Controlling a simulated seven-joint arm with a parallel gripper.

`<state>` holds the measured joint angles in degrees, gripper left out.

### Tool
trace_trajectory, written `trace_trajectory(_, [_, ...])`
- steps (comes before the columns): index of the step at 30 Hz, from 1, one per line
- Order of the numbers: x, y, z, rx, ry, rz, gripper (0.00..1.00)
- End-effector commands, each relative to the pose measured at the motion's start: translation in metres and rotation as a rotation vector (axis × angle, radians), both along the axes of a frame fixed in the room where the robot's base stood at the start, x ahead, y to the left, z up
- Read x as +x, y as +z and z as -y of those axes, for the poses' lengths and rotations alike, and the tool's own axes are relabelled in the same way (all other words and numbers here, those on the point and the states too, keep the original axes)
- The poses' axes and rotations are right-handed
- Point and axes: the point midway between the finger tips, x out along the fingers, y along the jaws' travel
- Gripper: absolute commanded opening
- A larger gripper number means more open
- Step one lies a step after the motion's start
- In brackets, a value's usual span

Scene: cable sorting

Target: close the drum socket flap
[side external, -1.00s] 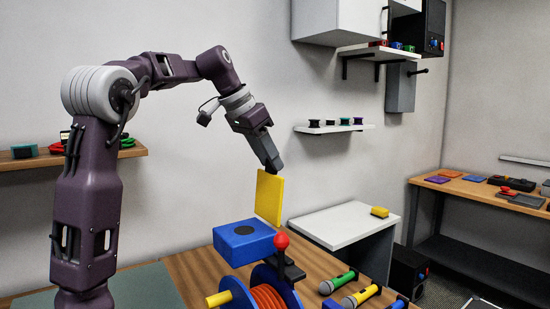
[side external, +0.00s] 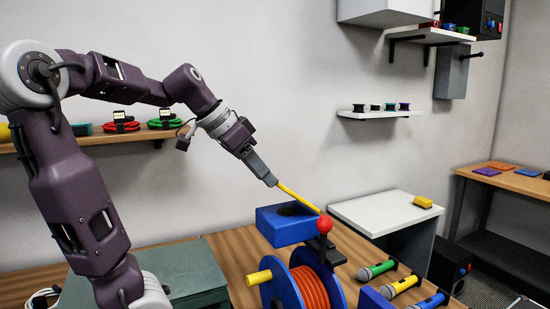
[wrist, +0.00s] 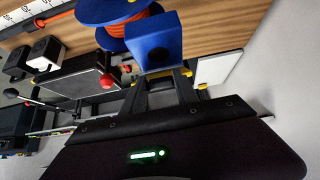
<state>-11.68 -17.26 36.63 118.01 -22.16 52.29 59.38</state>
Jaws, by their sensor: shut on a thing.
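The cable drum (side external: 312,285) stands on the wooden bench, with orange cable between blue flanges. The blue socket box (side external: 283,233) sits above it, with a dark round socket (side external: 293,209) in its top. The yellow flap (side external: 298,196) shows nearly edge-on in the side view, slanting down to the right to the box's far edge; it stands partly open above the socket. My gripper (side external: 271,181) is shut on the flap's raised edge. The wrist view shows the blue box (wrist: 152,38) beyond my fingers (wrist: 160,82); only small yellow bits show there, so the flap is mostly hidden.
A red-knobbed lever (side external: 324,224) stands beside the box's right end. Several microphones (side external: 400,286) lie right of the drum. A green-grey case (side external: 195,272) is at left.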

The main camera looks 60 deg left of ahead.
Motion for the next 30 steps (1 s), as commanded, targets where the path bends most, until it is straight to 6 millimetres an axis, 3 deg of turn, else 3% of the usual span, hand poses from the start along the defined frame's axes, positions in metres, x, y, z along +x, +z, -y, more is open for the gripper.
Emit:
trace_trajectory(12, [-0.030,-0.057,0.002,-0.006,-0.006,-0.009,0.00])
trace_trajectory(21, [-0.036,-0.090,0.002,-0.004,-0.006,-0.008,0.00])
trace_trajectory(30, [-0.036,-0.109,0.002,-0.003,-0.005,-0.011,0.00])
